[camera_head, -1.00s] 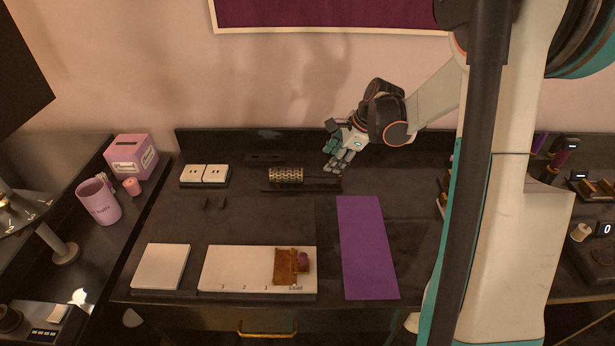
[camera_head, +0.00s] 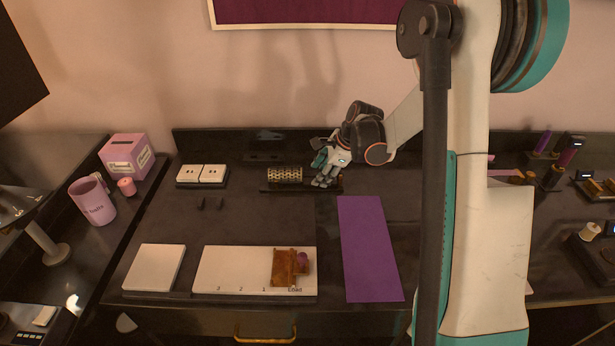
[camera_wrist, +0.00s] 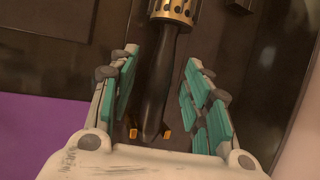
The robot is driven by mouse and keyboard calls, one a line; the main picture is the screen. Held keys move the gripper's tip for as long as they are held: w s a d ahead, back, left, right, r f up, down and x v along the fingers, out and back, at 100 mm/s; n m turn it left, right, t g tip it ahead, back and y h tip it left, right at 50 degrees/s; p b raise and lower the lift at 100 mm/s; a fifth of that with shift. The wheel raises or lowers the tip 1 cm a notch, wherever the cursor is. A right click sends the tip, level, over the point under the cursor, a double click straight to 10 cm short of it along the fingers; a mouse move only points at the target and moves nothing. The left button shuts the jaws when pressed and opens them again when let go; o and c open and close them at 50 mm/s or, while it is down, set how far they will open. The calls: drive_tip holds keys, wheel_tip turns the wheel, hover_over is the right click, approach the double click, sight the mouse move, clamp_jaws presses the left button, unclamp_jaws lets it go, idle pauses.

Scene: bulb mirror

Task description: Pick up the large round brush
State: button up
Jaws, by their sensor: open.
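The large round brush has a perforated gold barrel (camera_head: 285,175) and a dark handle. It lies near the back of the dark table, barrel to the left, on a dark holder (camera_head: 268,188). In the wrist view the barrel (camera_wrist: 172,10) is at the top edge and the black handle (camera_wrist: 157,85) runs down between my fingers. My gripper (camera_head: 322,172) is over the handle end at the right of the barrel. In the wrist view my gripper (camera_wrist: 163,90) is open, with one teal-padded finger on each side of the handle. I see no finger closed on it.
A purple mat (camera_head: 370,248) lies in front of my gripper. A white numbered board (camera_head: 235,272) with a brown wooden piece (camera_head: 285,268) is at the front. White blocks (camera_head: 201,174) stand left of the brush. A pink mug (camera_head: 92,200) and pink box (camera_head: 127,156) are far left.

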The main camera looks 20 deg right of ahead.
drive_tip(key=shift+f, duration=0.1)
clamp_jaws()
idle(0.4)
